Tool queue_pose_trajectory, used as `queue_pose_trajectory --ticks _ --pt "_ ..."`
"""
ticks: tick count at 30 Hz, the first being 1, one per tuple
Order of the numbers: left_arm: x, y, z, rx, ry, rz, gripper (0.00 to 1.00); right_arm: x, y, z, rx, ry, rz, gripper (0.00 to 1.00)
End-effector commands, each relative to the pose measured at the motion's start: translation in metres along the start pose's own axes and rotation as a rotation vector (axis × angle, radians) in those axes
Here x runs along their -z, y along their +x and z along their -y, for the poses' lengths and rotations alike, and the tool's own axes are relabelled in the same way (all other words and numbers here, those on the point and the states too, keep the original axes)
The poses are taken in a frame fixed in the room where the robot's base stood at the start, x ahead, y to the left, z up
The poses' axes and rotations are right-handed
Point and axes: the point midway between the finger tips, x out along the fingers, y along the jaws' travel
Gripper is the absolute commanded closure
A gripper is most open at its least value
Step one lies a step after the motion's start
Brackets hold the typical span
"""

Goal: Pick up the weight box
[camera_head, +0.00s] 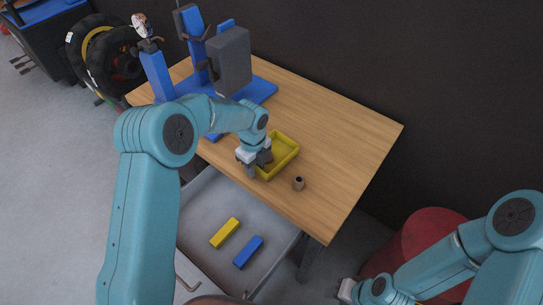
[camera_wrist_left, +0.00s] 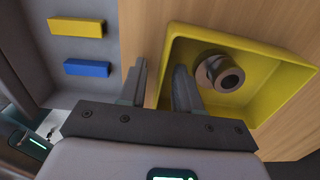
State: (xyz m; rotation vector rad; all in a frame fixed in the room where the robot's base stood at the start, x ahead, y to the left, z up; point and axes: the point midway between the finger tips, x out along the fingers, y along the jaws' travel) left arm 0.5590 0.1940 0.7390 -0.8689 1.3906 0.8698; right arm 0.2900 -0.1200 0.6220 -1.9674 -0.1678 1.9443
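The yellow weight box (camera_head: 288,157) is an open-topped tray on the wooden table. In the left wrist view the box (camera_wrist_left: 262,47) holds a grey-brown ring-shaped weight (camera_wrist_left: 222,74). My left gripper (camera_head: 258,166) is at the box's near left side, pointing down. In the left wrist view my left gripper (camera_wrist_left: 160,85) is open, one finger outside the box and one inside, with the box's side wall between them. The fingers do not look closed on the wall. The right arm's end (camera_head: 347,291) shows at the bottom right; its fingers are not clear.
An open grey drawer (camera_head: 205,205) below holds a yellow block (camera_head: 225,233) and a blue block (camera_head: 248,252). A blue stand with a grey block (camera_head: 231,62) is behind. The table's right side is clear.

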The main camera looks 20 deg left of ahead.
Motion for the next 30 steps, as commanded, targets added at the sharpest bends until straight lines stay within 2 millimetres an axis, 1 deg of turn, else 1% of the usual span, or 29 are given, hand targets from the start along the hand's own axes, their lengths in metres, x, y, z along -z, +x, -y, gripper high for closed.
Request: queue_pose_trajectory --ticks 4,5,6,7,8,18,22,26,29,30 --pt "0.000 0.000 0.000 0.000 0.000 0.000 0.67 0.000 0.000 0.000 0.000 0.000 0.000 0.57" --pt "0.000 0.000 0.000 0.001 0.000 0.000 0.74 0.000 0.000 0.000 0.000 0.000 0.000 0.57" --pt "0.000 0.000 0.000 0.000 -0.001 0.000 0.87 0.000 0.000 0.000 0.000 0.000 0.000 0.57" --pt "0.000 0.000 0.000 0.000 -0.001 0.000 0.96 0.000 0.000 0.000 0.000 0.000 0.000 0.57" --pt "0.000 0.000 0.000 0.000 -0.001 0.000 1.00 0.000 0.000 0.000 0.000 0.000 0.000 0.57" --pt "0.000 -0.002 0.000 0.002 -0.001 0.001 1.00 0.000 0.000 0.000 0.000 0.000 0.000 0.57" --pt "0.000 -0.009 0.001 0.004 -0.001 0.001 1.00 0.000 0.000 0.000 0.000 0.000 0.000 0.57" --pt "-0.001 -0.028 0.001 0.006 -0.002 0.002 1.00 0.000 -0.001 0.000 0.000 0.000 0.000 0.57" --pt "-0.001 -0.052 0.002 0.008 -0.002 0.004 1.00 0.000 -0.002 0.001 0.000 0.000 0.000 0.57" --pt "-0.001 -0.065 0.002 0.009 -0.001 0.003 1.00 0.000 -0.003 0.001 0.000 0.000 0.000 0.57"
